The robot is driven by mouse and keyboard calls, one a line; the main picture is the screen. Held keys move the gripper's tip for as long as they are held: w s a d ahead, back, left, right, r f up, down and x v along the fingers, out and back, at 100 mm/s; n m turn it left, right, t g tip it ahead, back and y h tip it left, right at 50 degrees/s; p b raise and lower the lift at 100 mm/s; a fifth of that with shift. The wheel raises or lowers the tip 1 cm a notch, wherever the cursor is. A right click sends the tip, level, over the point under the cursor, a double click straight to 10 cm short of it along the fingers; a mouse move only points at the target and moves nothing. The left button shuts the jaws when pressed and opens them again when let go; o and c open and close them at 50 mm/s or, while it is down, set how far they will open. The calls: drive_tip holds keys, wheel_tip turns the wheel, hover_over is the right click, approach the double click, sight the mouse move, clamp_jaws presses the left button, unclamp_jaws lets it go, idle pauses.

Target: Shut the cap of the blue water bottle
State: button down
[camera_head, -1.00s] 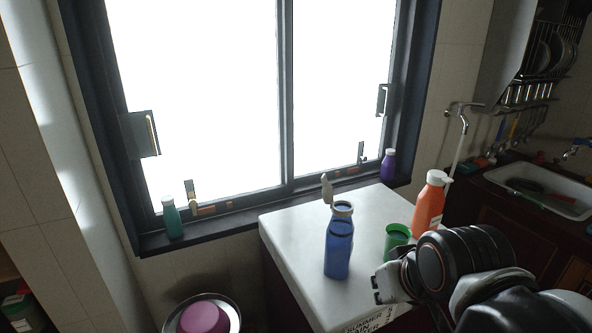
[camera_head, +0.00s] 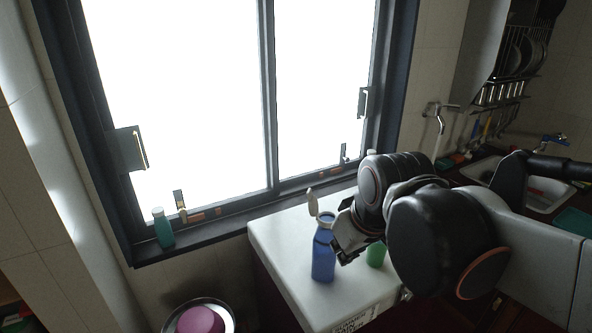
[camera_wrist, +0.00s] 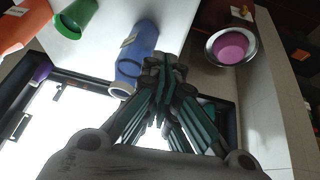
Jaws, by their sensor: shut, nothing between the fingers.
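The blue water bottle (camera_head: 323,258) stands upright on the white counter (camera_head: 283,237). Its whitish flip cap (camera_head: 312,203) is open and sticks up from the left of the bottle's mouth. My gripper (camera_head: 341,243) is just right of the bottle's upper part; whether it touches the bottle is unclear. In the wrist view the bottle (camera_wrist: 139,50) shows left of my gripper (camera_wrist: 163,62), with its pale mouth ring toward the lower left. The fingers are shut with nothing held. The cap cannot be made out clearly in the wrist view.
A green cup (camera_head: 376,255) stands behind my gripper, partly covered; it also shows in the wrist view (camera_wrist: 75,17). An orange bottle (camera_wrist: 22,22) is at the wrist view's corner. A teal bottle (camera_head: 163,228) stands on the windowsill. A pink item (camera_head: 200,320) sits in a metal bowl below.

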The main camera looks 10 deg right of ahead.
drive_tip(key=w+a+r+n+g+p, duration=0.2)
drive_tip(key=w+a+r+n+p, duration=0.15)
drive_tip(key=w+r+p, duration=0.7)
drive_tip(key=r+n+g+p, duration=0.25)
drive_tip(key=n+p, duration=0.35)
drive_tip(key=p, duration=0.4)
hover_over(312, 203)
drive_tip(key=w+a, duration=0.5)
drive_tip(key=a, duration=0.1)
wheel_tip(312, 203, down, 10)
drive_tip(key=s+d+p, duration=0.1)
drive_tip(key=d, duration=0.2)
drive_tip(key=shift+s+p, duration=0.3)
drive_tip(key=shift+s, duration=0.1)
drive_tip(key=shift+s+g, duration=0.1)
drive_tip(key=shift+g, duration=0.15)
